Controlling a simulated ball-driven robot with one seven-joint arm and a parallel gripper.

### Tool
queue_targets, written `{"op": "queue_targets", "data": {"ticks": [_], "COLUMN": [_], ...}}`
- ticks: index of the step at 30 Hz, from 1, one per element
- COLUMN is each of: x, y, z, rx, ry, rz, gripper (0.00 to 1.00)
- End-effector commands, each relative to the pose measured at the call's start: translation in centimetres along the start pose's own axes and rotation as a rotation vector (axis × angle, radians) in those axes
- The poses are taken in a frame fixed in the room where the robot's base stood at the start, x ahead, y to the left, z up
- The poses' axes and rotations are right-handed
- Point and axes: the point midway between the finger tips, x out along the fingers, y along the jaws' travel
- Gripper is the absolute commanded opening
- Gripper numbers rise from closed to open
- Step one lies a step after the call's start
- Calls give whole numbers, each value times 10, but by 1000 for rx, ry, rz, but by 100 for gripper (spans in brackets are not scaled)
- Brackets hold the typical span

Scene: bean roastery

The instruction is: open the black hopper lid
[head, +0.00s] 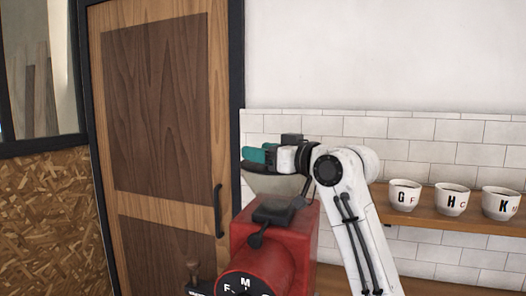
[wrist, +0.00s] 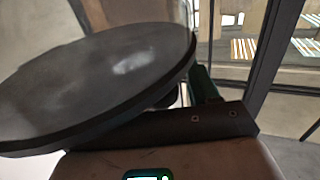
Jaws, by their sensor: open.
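The black hopper lid (wrist: 85,85) is a large round disc that fills the left of the wrist view, with a light smudge on its face and its rim tilted across the picture. In the head view, a dark edge of it (head: 252,167) shows just below my gripper. My gripper (head: 256,155), with teal fingers, is open at the top of the pale hopper (head: 277,185). In the wrist view a teal finger (wrist: 204,85) is close beside the lid's right rim. I cannot tell whether it touches the lid.
The hopper tops a red grinder (head: 275,240) with a lettered dial. On the right, a wooden shelf (head: 450,213) carries several lettered cups (head: 405,195) against white tiles. A wooden door (head: 155,110) with a black handle stands behind on the left.

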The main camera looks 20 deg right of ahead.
Motion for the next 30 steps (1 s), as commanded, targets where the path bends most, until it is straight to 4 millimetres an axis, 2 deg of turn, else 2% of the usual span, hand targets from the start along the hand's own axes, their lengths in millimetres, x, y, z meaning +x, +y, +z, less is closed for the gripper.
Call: {"op": "queue_targets", "data": {"ticks": [2, 20, 30], "x": [0, 0, 0], "y": [0, 0, 0], "z": [0, -1, -3], "rx": [0, 0, -1], "ry": [0, 1, 2], "rz": [0, 0, -1], "gripper": [57, 0, 0]}}
